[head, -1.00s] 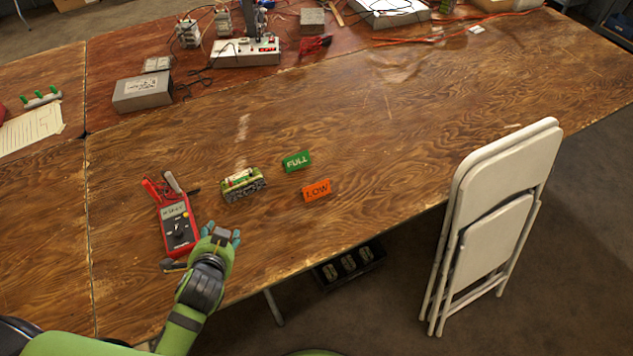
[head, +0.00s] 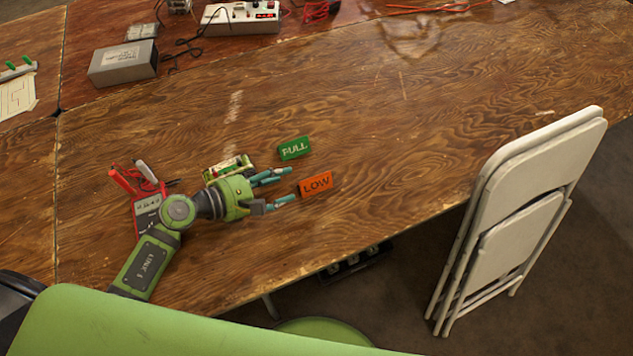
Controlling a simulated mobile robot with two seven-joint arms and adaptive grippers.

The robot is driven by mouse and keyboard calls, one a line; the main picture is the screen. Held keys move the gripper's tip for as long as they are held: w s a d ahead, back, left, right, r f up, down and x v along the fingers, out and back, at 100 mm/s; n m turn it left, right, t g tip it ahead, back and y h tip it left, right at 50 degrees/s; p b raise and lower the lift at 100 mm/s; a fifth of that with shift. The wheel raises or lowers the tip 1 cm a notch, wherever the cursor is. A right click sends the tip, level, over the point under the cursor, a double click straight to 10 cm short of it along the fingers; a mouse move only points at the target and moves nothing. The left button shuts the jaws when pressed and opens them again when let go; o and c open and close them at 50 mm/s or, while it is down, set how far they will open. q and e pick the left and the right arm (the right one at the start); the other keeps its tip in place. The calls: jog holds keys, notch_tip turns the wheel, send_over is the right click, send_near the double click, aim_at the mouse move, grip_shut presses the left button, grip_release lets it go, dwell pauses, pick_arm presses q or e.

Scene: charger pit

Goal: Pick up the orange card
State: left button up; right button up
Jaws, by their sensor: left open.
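The orange card (head: 316,185) stands on the wooden table and reads LOW. My left gripper (head: 284,187) is open, its teal fingers pointing right toward the card. The lower fingertip is close to the card's left edge; I cannot tell whether it touches. Nothing shows between the fingers. My right gripper is not in view.
A green FULL card (head: 294,148) stands just behind the orange card. A battery pack (head: 228,165) and a red multimeter (head: 147,212) are partly hidden by my left arm. A white folding chair (head: 520,210) stands at the right. The table right of the cards is clear.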

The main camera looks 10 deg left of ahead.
aim_at(299, 183)
pick_arm(q)
jog(key=shift+w+f+b, duration=0.1)
jog(key=shift+f+b, duration=0.35)
jog(key=shift+f, duration=0.5)
jog(key=shift+w+d, duration=0.25)
jog(key=shift+d, duration=0.05)
jog(key=p+x, duration=0.2)
jog(key=x, duration=0.4)
jog(key=shift+s+d, duration=0.1)
jog(key=shift+d, duration=0.05)
jog(key=shift+f, duration=0.1)
jog(key=c, duration=0.7)
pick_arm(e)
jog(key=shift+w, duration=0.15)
